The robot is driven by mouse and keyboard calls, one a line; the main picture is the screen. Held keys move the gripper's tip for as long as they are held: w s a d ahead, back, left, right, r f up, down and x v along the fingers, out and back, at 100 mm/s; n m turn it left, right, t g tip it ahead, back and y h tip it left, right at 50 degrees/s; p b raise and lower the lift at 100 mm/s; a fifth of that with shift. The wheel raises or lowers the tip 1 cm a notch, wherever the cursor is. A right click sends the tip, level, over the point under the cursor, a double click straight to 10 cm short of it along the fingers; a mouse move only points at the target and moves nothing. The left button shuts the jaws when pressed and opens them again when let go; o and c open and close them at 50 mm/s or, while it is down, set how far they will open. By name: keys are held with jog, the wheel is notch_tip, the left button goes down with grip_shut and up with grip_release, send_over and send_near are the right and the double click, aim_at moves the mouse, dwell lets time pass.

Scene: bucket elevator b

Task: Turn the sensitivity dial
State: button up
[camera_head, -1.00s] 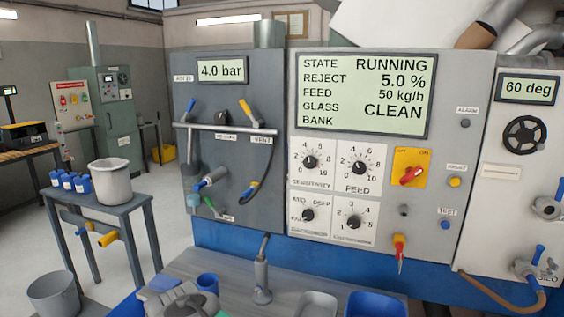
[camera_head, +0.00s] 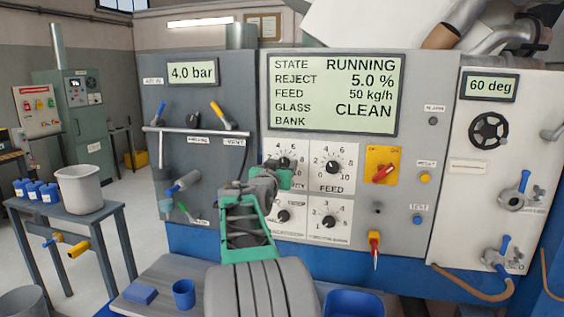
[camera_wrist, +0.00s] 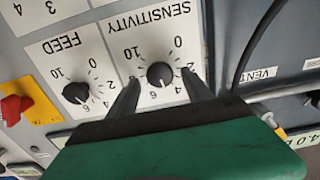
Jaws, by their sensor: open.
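The sensitivity dial (camera_wrist: 160,74) is a round black knob on a white plate with a printed scale. In the wrist view it appears upside down, between the two dark fingers of my gripper (camera_wrist: 168,92). The fingers are apart, one on each side of the knob. I cannot tell whether they touch it. In the head view the dial (camera_head: 283,163) shows just above my gripper (camera_head: 272,172), which hides the lower part of its plate and label.
The feed dial (camera_head: 333,167) is close on the right, with a red switch on a yellow plate (camera_head: 383,168) beyond it. Lower dials (camera_head: 329,222) sit beneath. A display (camera_head: 334,95) above reads RUNNING. A grey rail (camera_head: 195,131) crosses the left panel. A blue cup (camera_head: 184,293) stands below.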

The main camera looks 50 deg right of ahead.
jog(key=shift+w+d, duration=0.15)
jog(key=shift+d, duration=0.15)
jog(key=shift+c, duration=0.2)
grip_shut()
